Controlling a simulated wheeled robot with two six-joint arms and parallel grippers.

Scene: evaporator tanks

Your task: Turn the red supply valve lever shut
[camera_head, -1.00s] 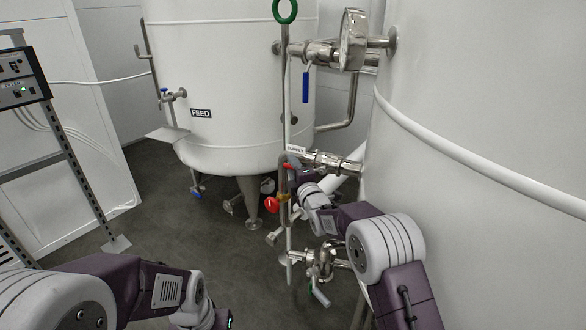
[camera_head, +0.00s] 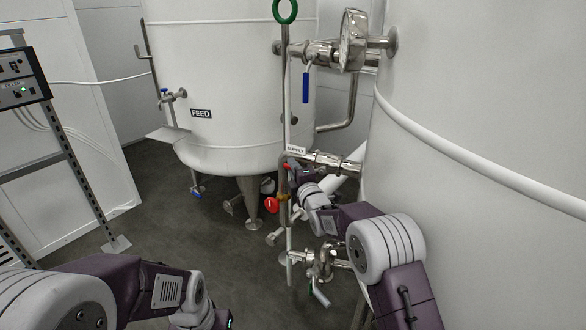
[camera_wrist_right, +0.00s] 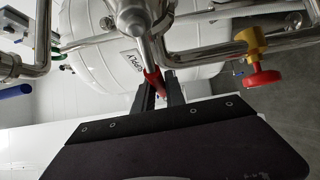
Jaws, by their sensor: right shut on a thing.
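The red supply valve lever (camera_wrist_right: 154,80) hangs from a steel valve stem in the right wrist view. Its red also shows small in the head view (camera_head: 286,167), just below the SUPPLY label (camera_head: 296,151). My right gripper (camera_wrist_right: 161,90) is shut on the lever, its two dark fingers either side of the red end. In the head view the right gripper (camera_head: 292,174) is small and partly hidden by pipework. My left arm's end (camera_head: 222,318) is at the bottom edge; its fingers are mostly cut off, so their state does not show.
A red knob on a yellow valve body (camera_wrist_right: 262,76) is close right of my right gripper in the wrist view. A blue-handled valve (camera_head: 306,88) is above. The large white tank (camera_head: 480,110) stands close on the right. Open floor (camera_head: 165,240) is left of the pipes.

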